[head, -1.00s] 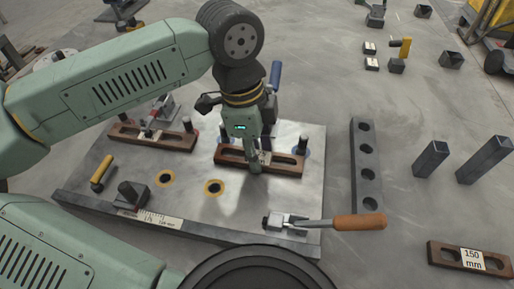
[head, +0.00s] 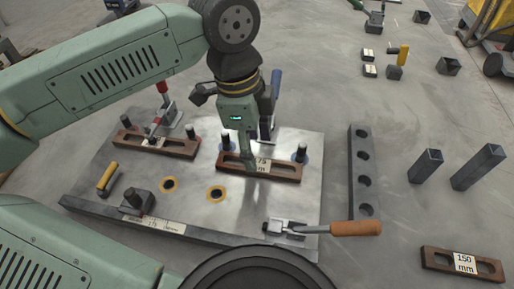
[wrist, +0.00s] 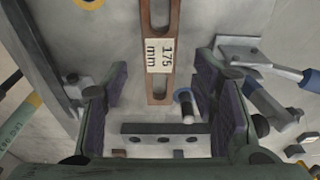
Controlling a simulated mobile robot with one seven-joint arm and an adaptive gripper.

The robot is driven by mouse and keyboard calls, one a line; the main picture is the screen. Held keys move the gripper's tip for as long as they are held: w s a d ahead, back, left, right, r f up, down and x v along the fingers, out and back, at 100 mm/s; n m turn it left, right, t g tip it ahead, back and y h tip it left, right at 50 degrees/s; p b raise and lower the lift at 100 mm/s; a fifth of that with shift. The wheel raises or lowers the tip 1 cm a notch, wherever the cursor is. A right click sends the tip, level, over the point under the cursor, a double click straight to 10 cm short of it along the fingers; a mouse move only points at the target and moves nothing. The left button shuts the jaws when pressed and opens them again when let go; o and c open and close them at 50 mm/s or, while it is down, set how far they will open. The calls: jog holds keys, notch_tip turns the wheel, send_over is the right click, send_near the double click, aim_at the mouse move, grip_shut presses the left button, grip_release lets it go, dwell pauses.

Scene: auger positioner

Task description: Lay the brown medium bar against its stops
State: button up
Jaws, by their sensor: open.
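A brown slotted bar with a "175 mm" label (head: 285,171) lies flat on the steel plate (head: 232,225). It also shows in the wrist view (wrist: 158,88). I take it as the medium bar. Two dark stop pins (head: 302,150) stand along its far edge, the right one on a blue ring; the left one is partly hidden. In the wrist view a pin (wrist: 188,112) is close beside the bar's edge; I cannot tell if they touch. My gripper (head: 248,165) is above the bar's middle.
A blue-handled clamp (head: 275,88) stands behind the bar. An orange-handled clamp (head: 350,228) lies at the plate's front right. Another brown bar (head: 170,147) is at the plate's left. A holed grey block (head: 363,170) and a 150 mm bar (head: 435,262) lie to the right.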

notch_tip(320, 180, up, 8)
jog(key=a+p, duration=0.1)
jog(key=p, duration=0.2)
jog(key=shift+w+a+f, duration=0.1)
dwell(0.3)
